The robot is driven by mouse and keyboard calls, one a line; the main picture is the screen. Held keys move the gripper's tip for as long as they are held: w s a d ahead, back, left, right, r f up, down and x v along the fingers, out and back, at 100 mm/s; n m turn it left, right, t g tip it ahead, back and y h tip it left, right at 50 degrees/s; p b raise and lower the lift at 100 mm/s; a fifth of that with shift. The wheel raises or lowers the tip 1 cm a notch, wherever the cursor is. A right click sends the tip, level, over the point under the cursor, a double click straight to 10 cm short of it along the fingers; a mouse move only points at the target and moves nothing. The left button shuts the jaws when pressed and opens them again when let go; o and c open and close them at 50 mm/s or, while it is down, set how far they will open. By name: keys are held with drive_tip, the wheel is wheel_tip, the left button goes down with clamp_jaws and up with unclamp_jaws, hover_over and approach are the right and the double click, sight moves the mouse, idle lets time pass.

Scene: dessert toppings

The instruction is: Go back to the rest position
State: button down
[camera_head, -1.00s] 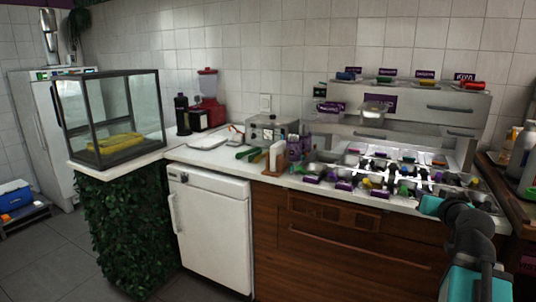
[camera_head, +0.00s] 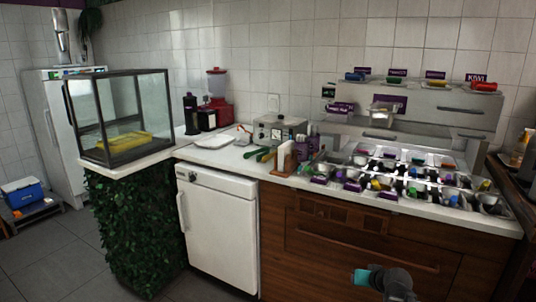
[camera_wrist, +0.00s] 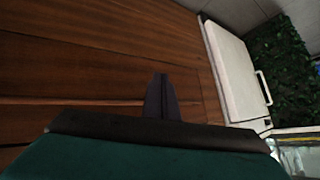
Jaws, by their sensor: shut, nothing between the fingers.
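My gripper (camera_wrist: 161,97) shows in the wrist view as two dark fingers pressed together, shut and empty. It points at the brown wooden cabinet front (camera_wrist: 80,60). In the head view, my teal and black arm shows at the bottom right, low in front of the wooden cabinet (camera_head: 330,245) and below the counter edge. The fingers cannot be made out in the head view.
Above the cabinet, the white counter (camera_head: 225,158) holds several topping containers (camera_head: 430,185). A white fridge (camera_head: 218,228) stands left of the cabinet, beside a leafy panel (camera_head: 135,235) under a glass case (camera_head: 125,115).

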drive_tip(key=s+a+f+n+g+y, duration=0.1)
drive_tip(key=s+a+f+g, duration=0.1)
drive_tip(key=s+a+f, duration=0.45)
drive_tip(key=s+a+f+g, duration=0.1)
drive_tip(key=a+f+g, duration=0.15)
drive_tip(key=f, duration=0.75)
drive_tip(key=s+a+f+n+g, duration=0.15)
drive_tip(key=s+a+f, duration=0.25)
drive_tip(key=s+f, duration=0.5)
drive_tip(key=s+a+f+g, duration=0.3)
drive_tip(key=s+a+f, duration=0.1)
drive_tip(key=s+f, duration=0.45)
drive_tip(key=s+d+f+g+h, duration=0.15)
drive_tip(key=s+f+g, duration=0.3)
drive_tip(key=s, duration=0.85)
drive_tip(key=s+r+p, duration=0.1)
drive_tip(key=r+p, duration=0.5)
drive_tip(key=s+d+r+g+h+p, duration=0.1)
drive_tip(key=s+r+p, duration=0.1)
drive_tip(key=r+p, duration=0.4)
drive_tip(key=shift+s+d+r+m+p, duration=0.35)
drive_tip(key=shift+r+m, duration=0.1)
drive_tip(key=shift+r, duration=0.35)
